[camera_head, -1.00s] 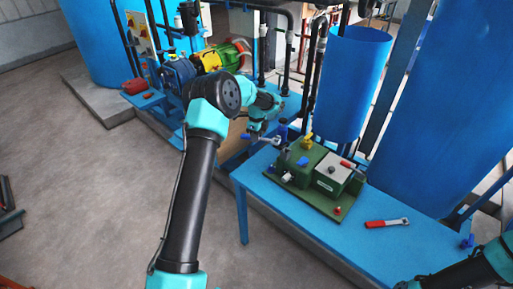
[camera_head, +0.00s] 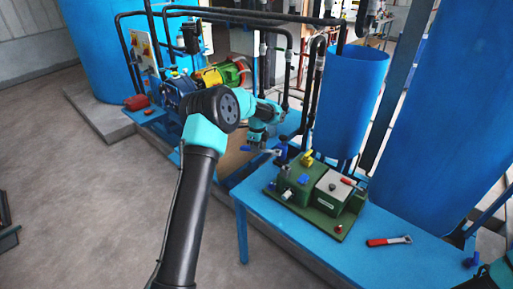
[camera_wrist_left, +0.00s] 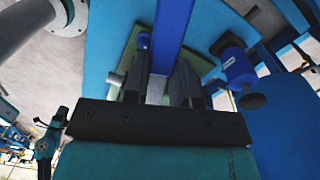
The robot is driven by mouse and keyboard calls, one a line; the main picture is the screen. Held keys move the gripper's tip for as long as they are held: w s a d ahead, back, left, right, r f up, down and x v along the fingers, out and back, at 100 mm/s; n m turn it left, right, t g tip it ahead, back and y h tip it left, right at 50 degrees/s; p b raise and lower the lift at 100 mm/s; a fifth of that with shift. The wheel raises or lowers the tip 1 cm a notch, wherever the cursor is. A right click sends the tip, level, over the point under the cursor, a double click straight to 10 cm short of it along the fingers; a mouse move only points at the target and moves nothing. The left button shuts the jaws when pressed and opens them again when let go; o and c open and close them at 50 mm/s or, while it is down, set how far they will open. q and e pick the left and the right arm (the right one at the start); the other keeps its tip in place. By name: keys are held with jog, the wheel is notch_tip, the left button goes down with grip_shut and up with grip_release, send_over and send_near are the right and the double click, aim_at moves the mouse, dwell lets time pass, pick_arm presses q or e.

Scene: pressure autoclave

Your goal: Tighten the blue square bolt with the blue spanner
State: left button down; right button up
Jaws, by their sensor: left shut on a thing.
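My left gripper (camera_head: 262,144) is beside the left end of the green machine block (camera_head: 298,189), shut on the blue spanner (camera_head: 256,151). In the left wrist view, the spanner (camera_wrist_left: 173,30) is a long blue bar between the gripper's fingers (camera_wrist_left: 160,88), running up out of the frame. A blue bolt-like piece (camera_head: 303,179) sits on the front of the green block; I cannot tell for sure that it is the square bolt. The spanner's head is not clearly visible. My right gripper is not in view.
The block stands on a blue table (camera_head: 400,263). A red spanner (camera_head: 388,241) lies to its right. A yellow piece (camera_head: 307,158) is on the block. A blue cylinder with a dark knob (camera_wrist_left: 237,68) stands near the held spanner. Blue tanks and black pipes are behind.

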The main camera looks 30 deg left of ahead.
pick_arm(q)
jog(key=s+d+f+n+g, duration=0.1)
jog(key=s+d+f+n, duration=0.7)
jog(key=n, duration=0.8)
jog(key=s+d, duration=0.1)
jog(key=s, duration=0.1)
jog(key=shift+s+n, duration=0.3)
jog(key=shift+s, duration=0.05)
jog(key=shift+f, duration=0.1)
dwell(0.4)
jog(key=shift+f, duration=2.85)
jog(key=shift+f, duration=1.25)
jog(key=c, duration=0.8)
grip_release()
jog(key=shift+c, duration=0.2)
